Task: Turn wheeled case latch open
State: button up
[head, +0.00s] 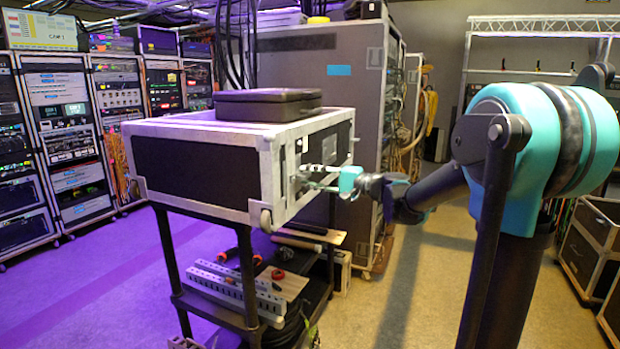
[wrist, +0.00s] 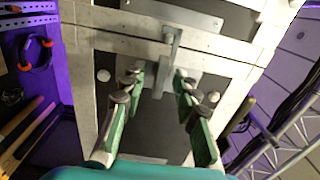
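The wheeled case (head: 195,160), black with silver edges and corner casters, lies on top of a dark cart. Its end face turns toward my arm. In the wrist view, that face shows pale frame strips around a dark panel (wrist: 150,132). A grey metal latch (wrist: 172,46) with a narrow bar stands across the pale strip, and its lower end lies between my fingertips. My gripper (head: 318,178) is at the case's end face; it also shows in the wrist view (wrist: 160,84). Its green-padded fingers are apart, one on each side of the latch end. I cannot tell whether they touch it.
A black flat box (head: 268,104) lies on the case. The cart's lower shelf (head: 225,308) holds tools and a slotted grey strip. A tall rack case (head: 310,80) stands close behind. Equipment racks (head: 70,130) line the left. Floor is open at left front.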

jog(key=shift+c, duration=0.6)
grip_shut()
jog(key=shift+m, duration=0.4)
jog(key=m, duration=1.2)
jog(key=shift+m, duration=2.5)
